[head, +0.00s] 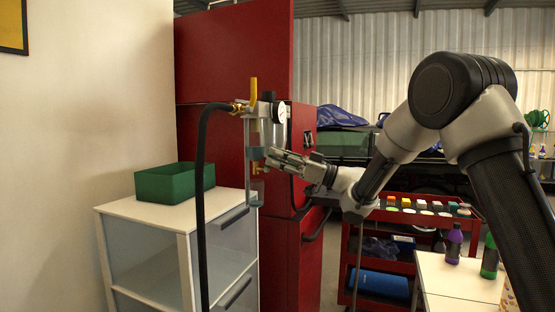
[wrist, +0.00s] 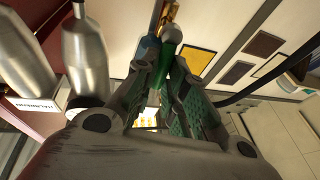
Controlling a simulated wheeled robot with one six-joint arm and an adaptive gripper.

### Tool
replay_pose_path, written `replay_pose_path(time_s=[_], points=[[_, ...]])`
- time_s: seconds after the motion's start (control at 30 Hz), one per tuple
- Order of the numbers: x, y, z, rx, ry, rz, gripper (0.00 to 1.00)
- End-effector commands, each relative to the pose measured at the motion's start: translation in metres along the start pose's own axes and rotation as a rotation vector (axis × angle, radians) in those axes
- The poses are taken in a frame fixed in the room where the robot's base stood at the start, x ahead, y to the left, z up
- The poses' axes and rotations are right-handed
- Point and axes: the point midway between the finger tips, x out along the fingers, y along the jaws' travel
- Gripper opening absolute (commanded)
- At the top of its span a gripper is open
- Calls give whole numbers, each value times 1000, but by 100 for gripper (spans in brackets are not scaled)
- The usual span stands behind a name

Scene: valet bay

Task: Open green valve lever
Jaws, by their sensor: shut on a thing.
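The green valve lever (wrist: 172,34) shows in the wrist view as a rounded green handle at the fingertips. My gripper (wrist: 164,62) is shut on it, with one finger on each side. Brass fittings (wrist: 169,12) lie just beyond the lever. In the head view my gripper (head: 272,157) reaches left to the vertical pipe assembly in front of the red cabinet. There the lever is mostly hidden by the fingers, and I cannot tell its angle. A blue-green collar (head: 256,153) shows beside the fingertips.
A green bin (head: 172,185) stands on a white drawer unit (head: 125,208). A red cart (head: 398,222) is at right.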

Motion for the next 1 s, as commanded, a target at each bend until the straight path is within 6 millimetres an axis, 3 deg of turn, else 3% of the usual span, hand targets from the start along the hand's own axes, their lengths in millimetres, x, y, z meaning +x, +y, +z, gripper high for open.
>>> replay_pose_path(time_s=[0.03, 0.13, 0.53, 1.0], points=[[0, -1, 2, 3, -3, -1, 17], [0, -1, 1, 3, -2, -1, 35], [-7, 1, 1, 1, -1, 2, 35], [-101, 0, 1, 3, -1, 3, 35]])
